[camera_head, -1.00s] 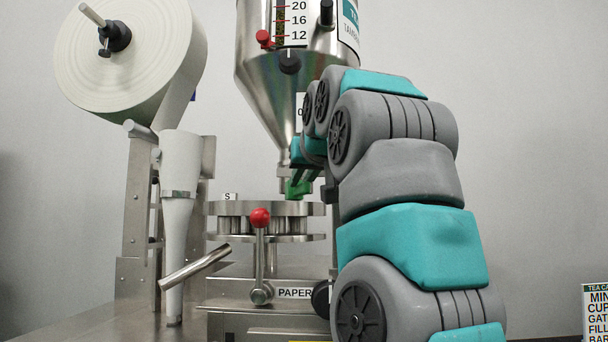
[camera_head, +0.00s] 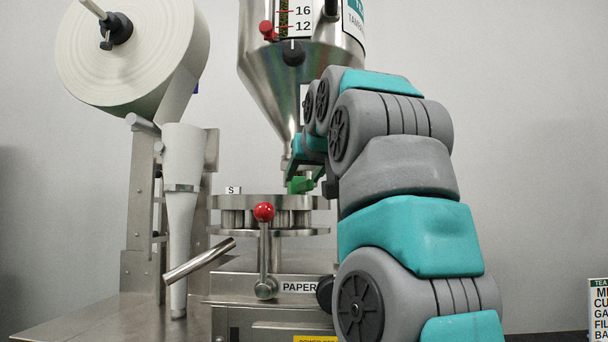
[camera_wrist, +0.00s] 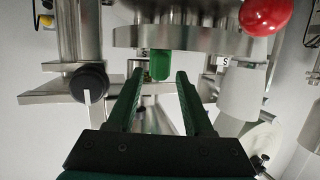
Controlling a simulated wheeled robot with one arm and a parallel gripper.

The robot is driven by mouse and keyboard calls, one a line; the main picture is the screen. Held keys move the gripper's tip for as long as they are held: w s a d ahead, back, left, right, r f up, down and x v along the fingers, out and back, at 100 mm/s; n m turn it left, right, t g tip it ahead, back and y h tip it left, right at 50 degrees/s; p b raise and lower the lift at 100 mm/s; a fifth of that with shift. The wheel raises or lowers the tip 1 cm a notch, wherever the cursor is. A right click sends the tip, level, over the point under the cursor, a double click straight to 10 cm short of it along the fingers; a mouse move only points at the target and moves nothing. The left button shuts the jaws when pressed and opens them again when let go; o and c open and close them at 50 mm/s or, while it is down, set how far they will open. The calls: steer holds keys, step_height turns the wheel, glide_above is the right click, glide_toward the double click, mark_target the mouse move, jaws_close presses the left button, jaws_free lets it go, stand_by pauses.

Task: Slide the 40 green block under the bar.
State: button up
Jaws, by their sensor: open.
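The green block (camera_head: 301,185) stands at the upper round metal plate, below the hopper outlet in the head view. In the wrist view the green block (camera_wrist: 160,64) is just beyond and between my fingertips, at the plate's edge. No number is readable on it. My gripper (camera_wrist: 160,78) is open, with a dark green finger on either side of the block's line and no clear contact. In the head view my gripper (camera_head: 305,170) is small and partly hidden by my arm. I cannot tell which metal part is the bar.
The round plate (camera_head: 240,202) carries a small tag marked S (camera_head: 233,190). A red-knobbed lever (camera_head: 264,212) stands in front. The steel hopper (camera_head: 275,85) is close above. A paper roll (camera_head: 130,65) and white funnel tube (camera_head: 180,200) are at the left.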

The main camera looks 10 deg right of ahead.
steer(key=v, duration=0.8)
steer(key=shift+w+f, duration=0.1)
stand_by(0.5)
